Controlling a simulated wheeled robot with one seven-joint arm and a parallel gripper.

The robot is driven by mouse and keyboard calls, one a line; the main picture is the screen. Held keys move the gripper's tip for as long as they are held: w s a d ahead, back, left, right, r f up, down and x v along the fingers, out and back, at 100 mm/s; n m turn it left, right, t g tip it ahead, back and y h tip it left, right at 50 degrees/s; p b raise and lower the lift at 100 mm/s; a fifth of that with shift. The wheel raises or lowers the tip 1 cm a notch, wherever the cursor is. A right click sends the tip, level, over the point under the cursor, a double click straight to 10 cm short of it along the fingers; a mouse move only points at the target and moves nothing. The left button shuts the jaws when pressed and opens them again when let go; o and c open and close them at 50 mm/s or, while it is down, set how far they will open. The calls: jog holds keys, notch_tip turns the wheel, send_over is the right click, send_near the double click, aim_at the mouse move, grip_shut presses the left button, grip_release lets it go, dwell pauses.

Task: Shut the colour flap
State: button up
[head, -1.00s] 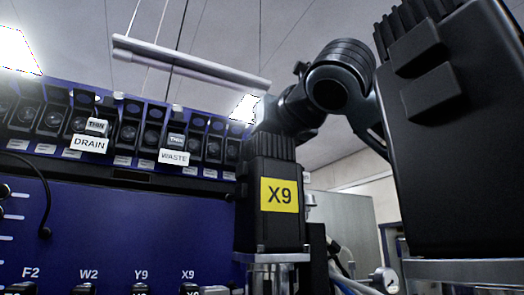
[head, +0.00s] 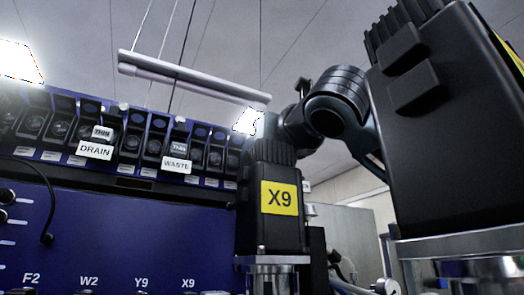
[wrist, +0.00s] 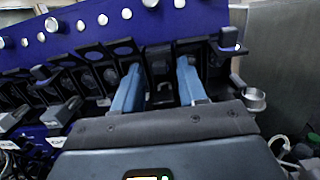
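A row of black pump-like units with hinged flaps (head: 132,118) runs along the top of the blue panel in the head view. In the wrist view the same kind of row shows, with several flaps standing raised (wrist: 125,47). No flap carries a readable "colour" label, so I cannot tell which one is the colour flap. My gripper (wrist: 160,88) has two blue fingers spread apart with a clear gap. Part of the row shows between them and nothing is held. Whether a fingertip touches a flap is unclear. In the head view the fingers are hidden.
A black motor head marked X9 (head: 279,225) stands right of the row. A larger black housing (head: 445,140) fills the right side. White tags read DRAIN (head: 95,151) and WASTE (head: 176,165). A metal ring holder (wrist: 254,98) sits right of my fingers.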

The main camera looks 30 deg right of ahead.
jog(key=s+f+b, duration=0.1)
jog(key=s, duration=0.6)
jog(key=shift+s+b, duration=0.3)
jog(key=shift+s, duration=0.05)
dwell(0.5)
